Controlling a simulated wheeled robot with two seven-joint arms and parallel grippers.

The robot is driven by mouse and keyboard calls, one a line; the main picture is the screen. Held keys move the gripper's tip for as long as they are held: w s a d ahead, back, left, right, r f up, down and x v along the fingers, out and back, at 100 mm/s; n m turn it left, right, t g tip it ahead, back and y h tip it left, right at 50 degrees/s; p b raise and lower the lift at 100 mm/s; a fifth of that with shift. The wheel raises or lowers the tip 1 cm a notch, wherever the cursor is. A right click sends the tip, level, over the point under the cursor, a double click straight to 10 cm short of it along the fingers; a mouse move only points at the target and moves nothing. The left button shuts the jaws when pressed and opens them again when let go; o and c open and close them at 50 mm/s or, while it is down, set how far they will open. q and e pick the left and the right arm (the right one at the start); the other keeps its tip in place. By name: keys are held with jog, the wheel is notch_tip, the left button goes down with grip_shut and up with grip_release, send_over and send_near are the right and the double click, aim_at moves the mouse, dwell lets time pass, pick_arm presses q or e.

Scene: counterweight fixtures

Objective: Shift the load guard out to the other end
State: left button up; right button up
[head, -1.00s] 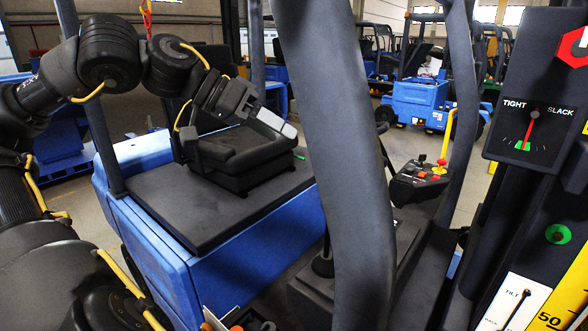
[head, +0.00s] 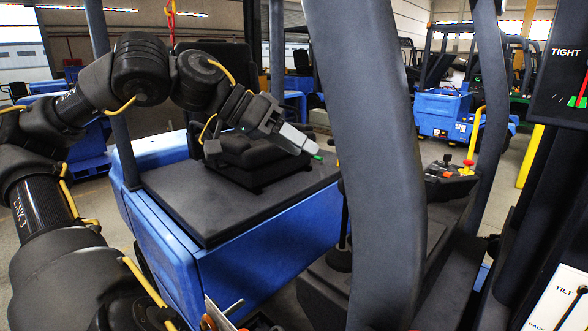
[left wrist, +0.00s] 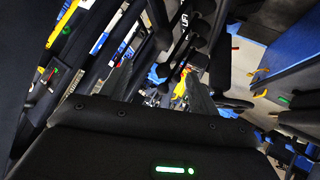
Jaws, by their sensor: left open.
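I cannot pick out the load guard for certain in either view. My left gripper (head: 303,141) is in the head view, with its pale grey fingers pointing right, in front of the black seat (head: 240,180) of a blue truck. Nothing shows between its fingers. The left wrist view is dark and cluttered; a black body with a green light fills its lower part. A dark panel marked TIGHT (head: 563,75) is cut off at the right edge of the head view. My right gripper is not in view.
A thick dark post (head: 372,170) stands right of my left gripper. A control console (head: 447,178) with a red knob and a yellow bar is beyond it. A white TILT plate (head: 553,300) is at lower right. Blue trucks (head: 445,112) stand in the background.

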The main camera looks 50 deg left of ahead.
aim_at(341, 180)
pick_arm(q)
jog(key=x, duration=1.2)
jog(key=shift+s+f+p, duration=0.1)
jog(key=shift+f+p, duration=0.25)
jog(key=shift+f, duration=0.15)
jog(key=shift+a, duration=0.1)
jog(key=c, duration=0.8)
jog(key=shift+c, duration=0.2)
